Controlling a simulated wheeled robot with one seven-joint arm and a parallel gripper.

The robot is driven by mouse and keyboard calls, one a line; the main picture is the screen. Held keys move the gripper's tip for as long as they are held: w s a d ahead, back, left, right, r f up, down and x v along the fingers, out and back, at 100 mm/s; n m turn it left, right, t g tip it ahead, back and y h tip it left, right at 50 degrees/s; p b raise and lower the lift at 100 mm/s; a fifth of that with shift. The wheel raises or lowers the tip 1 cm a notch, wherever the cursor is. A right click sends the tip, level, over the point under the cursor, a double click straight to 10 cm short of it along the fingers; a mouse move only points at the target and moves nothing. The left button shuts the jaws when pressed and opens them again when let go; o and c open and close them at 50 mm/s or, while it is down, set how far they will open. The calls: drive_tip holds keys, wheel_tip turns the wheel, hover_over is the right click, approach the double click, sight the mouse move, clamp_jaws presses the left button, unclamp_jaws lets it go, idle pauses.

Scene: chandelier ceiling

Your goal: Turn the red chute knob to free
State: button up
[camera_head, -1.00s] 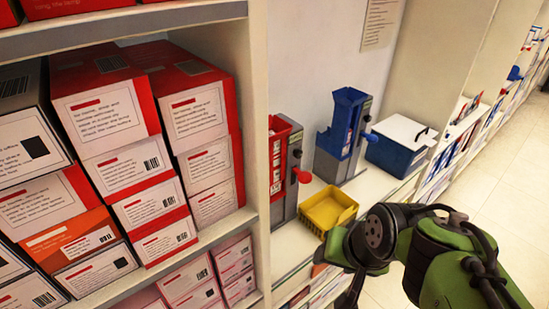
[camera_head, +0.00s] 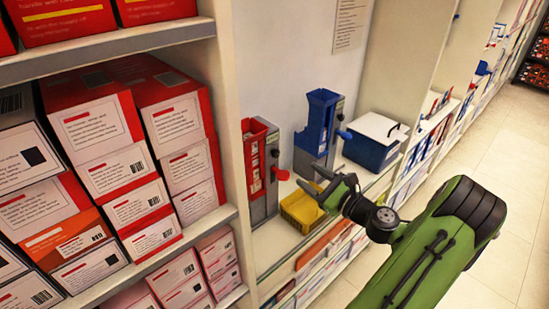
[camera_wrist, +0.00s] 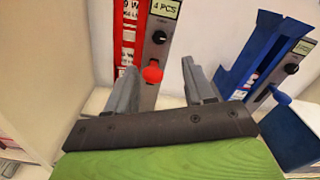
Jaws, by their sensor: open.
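The red chute (camera_head: 258,158) stands on the counter with a grey side panel. Its red knob (camera_head: 281,175) sticks out at the lower right. In the wrist view the red knob (camera_wrist: 152,74) shows between and beyond my open fingers, and the red chute (camera_wrist: 129,40) is behind it. A black dial and a "4 PCS" label are above the knob. My gripper (camera_head: 318,187) is open and empty, in front and to the right of the knob, by the yellow bin. In the wrist view my gripper (camera_wrist: 165,80) points toward the panel. I see no contact with the knob.
A blue chute (camera_head: 318,125) with a blue knob (camera_head: 345,134) stands to the right. A yellow bin (camera_head: 300,210) sits in front, partly behind my gripper. A blue box with a white lid (camera_head: 372,140) is further right. Shelves of boxes (camera_head: 105,150) fill the left.

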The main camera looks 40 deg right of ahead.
sight(277, 155)
drive_tip(key=w, duration=1.2)
drive_tip(key=shift+a, duration=0.15)
drive_tip(key=shift+c, duration=0.2)
clamp_jaws()
